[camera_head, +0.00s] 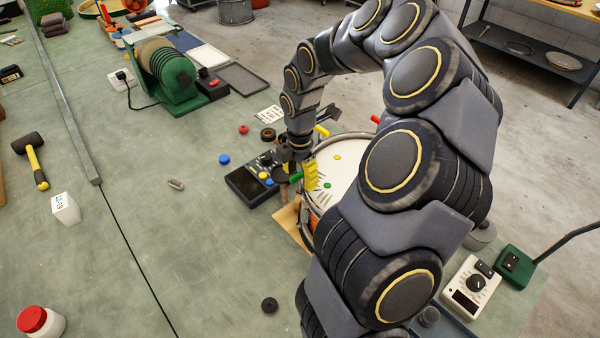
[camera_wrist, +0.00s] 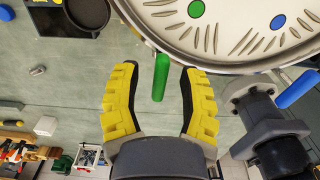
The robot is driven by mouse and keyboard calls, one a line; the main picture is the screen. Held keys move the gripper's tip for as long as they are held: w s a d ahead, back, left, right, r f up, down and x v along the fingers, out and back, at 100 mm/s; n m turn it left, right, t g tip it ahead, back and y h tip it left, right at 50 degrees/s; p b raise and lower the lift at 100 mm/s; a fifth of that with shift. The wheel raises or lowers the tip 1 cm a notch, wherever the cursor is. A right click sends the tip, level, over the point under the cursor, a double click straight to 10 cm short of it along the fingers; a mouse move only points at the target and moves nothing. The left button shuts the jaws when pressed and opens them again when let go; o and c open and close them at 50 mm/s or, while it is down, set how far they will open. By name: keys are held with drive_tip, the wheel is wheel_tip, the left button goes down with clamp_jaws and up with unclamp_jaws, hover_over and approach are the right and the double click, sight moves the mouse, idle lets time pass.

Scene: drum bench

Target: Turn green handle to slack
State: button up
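The drum (camera_head: 343,178) has a white head marked with slanted ticks and coloured dots, and coloured handles around its rim. The green handle (camera_wrist: 161,76) is a short rod at the near rim in the wrist view; it also shows beside the yellow finger in the head view (camera_head: 296,178). My gripper (camera_wrist: 161,70) is open, with one yellow-backed, black-padded finger on each side of the green handle. Gaps show on both sides, so neither finger appears to touch it. The drum's rim (camera_wrist: 200,62) lies just beyond the fingertips. A green dot (camera_wrist: 196,9) is on the head.
A blue handle (camera_wrist: 297,90) and a dark bracket stand right of my gripper in the wrist view. Yellow (camera_head: 321,130) and red (camera_head: 375,119) handles are at the far rim.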

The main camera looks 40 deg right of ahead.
sight(300, 173)
wheel_tip(300, 173, up, 12)
idle(0.6)
idle(0.4)
